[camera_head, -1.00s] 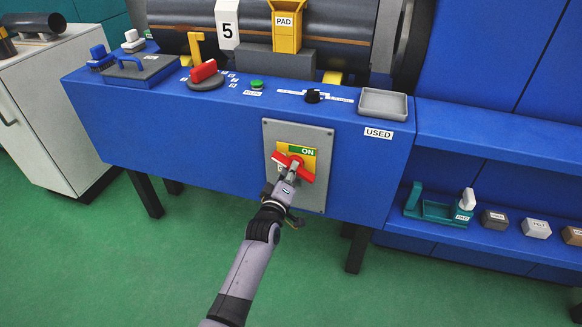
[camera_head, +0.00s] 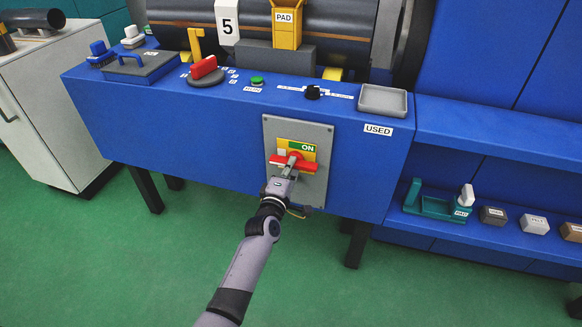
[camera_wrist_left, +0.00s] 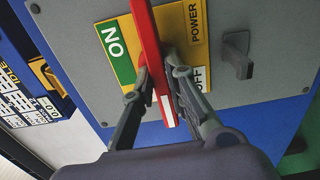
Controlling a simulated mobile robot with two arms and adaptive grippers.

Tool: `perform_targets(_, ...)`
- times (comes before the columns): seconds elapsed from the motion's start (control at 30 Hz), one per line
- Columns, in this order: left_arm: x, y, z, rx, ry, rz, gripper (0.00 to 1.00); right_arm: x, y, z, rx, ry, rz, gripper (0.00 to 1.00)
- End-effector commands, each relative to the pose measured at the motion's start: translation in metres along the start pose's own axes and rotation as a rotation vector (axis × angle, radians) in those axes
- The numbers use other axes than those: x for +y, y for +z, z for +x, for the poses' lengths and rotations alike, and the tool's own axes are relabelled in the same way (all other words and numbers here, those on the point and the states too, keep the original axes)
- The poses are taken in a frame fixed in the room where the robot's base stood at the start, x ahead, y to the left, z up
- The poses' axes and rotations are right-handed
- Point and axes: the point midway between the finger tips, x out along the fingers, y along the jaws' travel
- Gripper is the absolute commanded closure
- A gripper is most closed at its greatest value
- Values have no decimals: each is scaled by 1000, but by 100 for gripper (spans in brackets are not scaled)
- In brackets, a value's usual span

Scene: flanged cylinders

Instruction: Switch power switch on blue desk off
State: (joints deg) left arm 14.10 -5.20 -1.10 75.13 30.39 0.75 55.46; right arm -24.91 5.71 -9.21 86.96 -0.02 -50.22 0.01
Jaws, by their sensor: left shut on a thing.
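The power switch is a red bar handle (camera_head: 308,166) on a yellow plate, mounted on a grey panel (camera_head: 318,195) on the front of the blue desk (camera_head: 225,150). In the head view the handle lies nearly level, its right end slightly lower, below the green ON label (camera_head: 303,147). My left gripper (camera_head: 291,163) reaches it from below. In the left wrist view the fingers (camera_wrist_left: 157,80) are shut on the red handle (camera_wrist_left: 148,40), one on each side. The ON label and a partly hidden OFF label (camera_wrist_left: 200,78) show there. My right gripper is not in view.
On the desk top are a red-handled knob (camera_head: 205,69), a green button (camera_head: 257,81), a black knob (camera_head: 312,92) and a grey tray (camera_head: 383,100). A blue shelf with small blocks stands at right. The green floor before the desk is clear.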

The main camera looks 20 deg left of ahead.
Motion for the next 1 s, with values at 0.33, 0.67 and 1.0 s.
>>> perform_targets(0.33,1,0,0,0,1,-8,100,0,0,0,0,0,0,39)
perform_targets(0.67,0,0,0,0,1,-6,67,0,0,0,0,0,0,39)
perform_targets(1.0,0,0,-3,0,-1,-5,67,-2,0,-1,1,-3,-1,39)
